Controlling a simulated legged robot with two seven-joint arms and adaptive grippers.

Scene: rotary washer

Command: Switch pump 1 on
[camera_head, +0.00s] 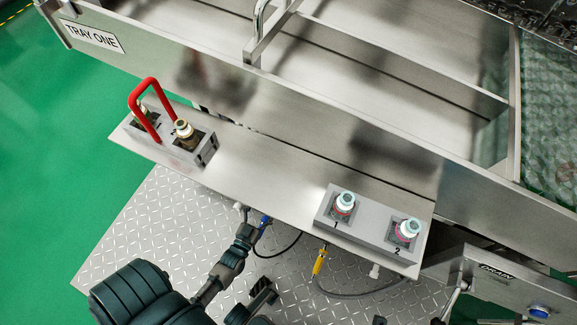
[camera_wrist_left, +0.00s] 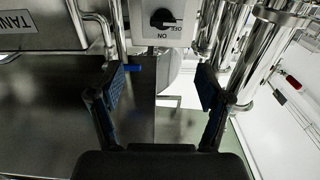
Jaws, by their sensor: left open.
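A black rotary switch (camera_wrist_left: 164,17) with OFF and ON lettering sits on a pale plate at the top of the left wrist view. Its grip seems turned toward OFF; no pump number is readable there. My left gripper (camera_wrist_left: 162,84) is open, its two fingers spread below the switch with nothing between them. The gripper also shows in the head view (camera_head: 263,258), over the tread-plate floor in front of the steel panel. The rotary switch cannot be made out in the head view. My right gripper cannot be identified in either view.
A drain box (camera_head: 500,280) stands at lower right. Chrome pipes (camera_wrist_left: 235,40) flank the switch. Tread plate (camera_head: 130,230) is clear at left.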

